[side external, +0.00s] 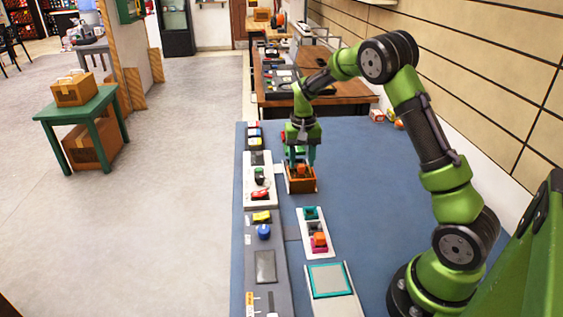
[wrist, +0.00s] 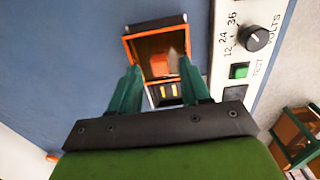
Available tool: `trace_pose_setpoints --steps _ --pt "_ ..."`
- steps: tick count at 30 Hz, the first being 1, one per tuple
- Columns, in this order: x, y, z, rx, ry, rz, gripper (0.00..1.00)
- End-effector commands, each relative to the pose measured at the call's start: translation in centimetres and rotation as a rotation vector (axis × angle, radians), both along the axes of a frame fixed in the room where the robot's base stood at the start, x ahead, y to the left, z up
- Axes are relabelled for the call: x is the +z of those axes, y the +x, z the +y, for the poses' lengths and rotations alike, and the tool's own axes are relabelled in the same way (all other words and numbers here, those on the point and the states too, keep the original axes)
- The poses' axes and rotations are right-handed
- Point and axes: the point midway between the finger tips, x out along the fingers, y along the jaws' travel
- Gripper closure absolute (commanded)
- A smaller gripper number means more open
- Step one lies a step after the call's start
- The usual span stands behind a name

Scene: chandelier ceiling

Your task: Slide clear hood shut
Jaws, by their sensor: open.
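A brown, orange-rimmed box (side external: 302,184) sits on the blue work surface under my gripper (side external: 300,160). In the wrist view the same box (wrist: 134,47) shows an orange block or button (wrist: 160,63) inside it. A faint pale glint beside the button may be part of a clear hood, but I cannot make out the hood's outline or position. My gripper (wrist: 160,70) is open, with its teal fingers apart near the two sides of the box. Whether they touch it, I cannot tell.
A white panel (wrist: 225,70) with a black knob (wrist: 257,38) and a green button (wrist: 239,71) stands close beside the box. A white plate with coloured blocks (side external: 316,232) and a framed teal pad (side external: 328,280) lie nearer the camera.

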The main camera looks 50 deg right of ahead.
Motion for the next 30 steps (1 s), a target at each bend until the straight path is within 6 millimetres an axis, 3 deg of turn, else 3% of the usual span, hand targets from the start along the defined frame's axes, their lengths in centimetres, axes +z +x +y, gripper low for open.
trace_pose_setpoints --steps 6,14,23,30 --pt "-1.5 0.0 0.0 0.0 0.0 0.0 0.53" --pt "-1.6 0.0 0.0 0.0 0.001 -0.001 0.53" --pt "-1.6 0.0 0.0 0.0 0.001 -0.001 0.98" --pt "-1.6 0.0 0.0 0.0 0.001 -0.001 1.0"
